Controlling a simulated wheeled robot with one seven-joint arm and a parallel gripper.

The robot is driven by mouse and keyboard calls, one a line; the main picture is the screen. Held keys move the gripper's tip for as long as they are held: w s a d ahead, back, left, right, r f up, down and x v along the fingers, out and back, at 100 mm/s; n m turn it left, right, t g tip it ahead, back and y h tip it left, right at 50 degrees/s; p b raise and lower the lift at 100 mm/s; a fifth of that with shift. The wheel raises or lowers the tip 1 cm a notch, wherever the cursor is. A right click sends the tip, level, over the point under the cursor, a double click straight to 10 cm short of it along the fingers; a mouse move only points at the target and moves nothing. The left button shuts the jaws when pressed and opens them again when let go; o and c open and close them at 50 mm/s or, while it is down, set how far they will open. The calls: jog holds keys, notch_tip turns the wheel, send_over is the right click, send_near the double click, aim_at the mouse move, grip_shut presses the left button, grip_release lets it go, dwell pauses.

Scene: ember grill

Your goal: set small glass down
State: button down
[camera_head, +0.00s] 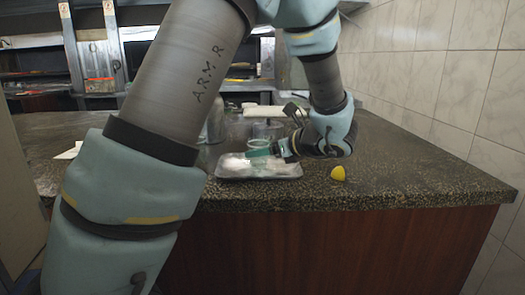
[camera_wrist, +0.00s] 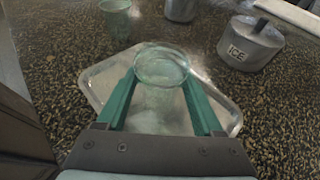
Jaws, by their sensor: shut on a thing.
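A small clear glass (camera_wrist: 162,72) is between the two green fingers of my gripper (camera_wrist: 160,88), seen from above in the wrist view. My gripper is shut on it. Below it is a silver tray (camera_wrist: 98,82) with a raised rim, which also shows in the head view (camera_head: 250,177). In the head view my gripper (camera_head: 262,152) is over the tray's back edge, and the glass there is small and partly hidden by the fingers. I cannot tell whether the glass touches the tray.
A greenish glass (camera_wrist: 116,18) stands behind the tray at left. A metal pot (camera_wrist: 178,8) and a lidded ICE container (camera_wrist: 250,44) stand behind and right.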

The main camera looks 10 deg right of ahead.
jog(key=shift+f, duration=0.1)
jog(key=shift+c, duration=0.2)
grip_release()
jog(key=shift+s+d+r, duration=0.15)
jog(key=shift+s+r, duration=0.05)
jog(key=v, duration=1.1)
jog(key=shift+s+r+b, duration=0.15)
jog(key=shift+s+b, duration=0.05)
jog(key=shift+b, duration=0.25)
jog(key=shift+d, duration=0.15)
